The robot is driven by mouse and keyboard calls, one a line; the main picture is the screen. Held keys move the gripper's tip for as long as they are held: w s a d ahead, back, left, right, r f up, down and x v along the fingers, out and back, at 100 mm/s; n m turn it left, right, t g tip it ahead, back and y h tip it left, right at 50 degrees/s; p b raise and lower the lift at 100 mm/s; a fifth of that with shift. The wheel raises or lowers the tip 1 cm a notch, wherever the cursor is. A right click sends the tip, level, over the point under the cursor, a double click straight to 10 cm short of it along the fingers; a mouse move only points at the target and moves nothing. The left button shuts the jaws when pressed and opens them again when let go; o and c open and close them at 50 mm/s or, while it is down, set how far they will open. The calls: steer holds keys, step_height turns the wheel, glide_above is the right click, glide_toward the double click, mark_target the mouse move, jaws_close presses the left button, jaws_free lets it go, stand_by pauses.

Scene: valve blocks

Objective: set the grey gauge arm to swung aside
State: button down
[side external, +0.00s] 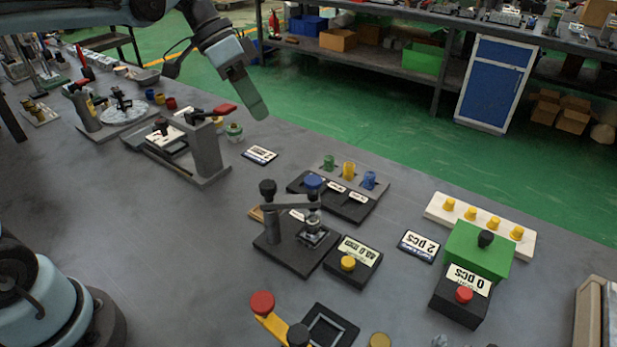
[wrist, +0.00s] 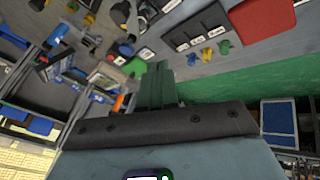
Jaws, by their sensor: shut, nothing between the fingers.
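The grey gauge arm (side external: 292,201) is in the side external view, near the middle of the table. It reaches from a black-knobbed post to a blue-topped spindle (side external: 313,194), over the small seat on the black gauge base (side external: 290,252). A display reading about 45.0 mm (side external: 355,252) with a yellow button stands beside the base. My gripper (side external: 257,110) is shut and empty, high up and well apart from the gauge, toward the back of the table. Its greenish fingers also show in the wrist view (wrist: 157,85). I cannot clearly make out the gauge arm in the wrist view.
A green box (side external: 480,250) with a counter is at the right. A red-handled clamp fixture (side external: 207,150) stands at the left. A yellow lever with a red knob (side external: 262,303) is in front.

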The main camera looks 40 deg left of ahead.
steer(key=d+f+m+h, duration=0.1)
steer(key=d+f, duration=0.6)
steer(key=d, duration=0.2)
steer(key=shift+d+f+m+g, duration=0.2)
steer(key=shift+m+g, duration=0.1)
steer(key=shift+g, duration=0.1)
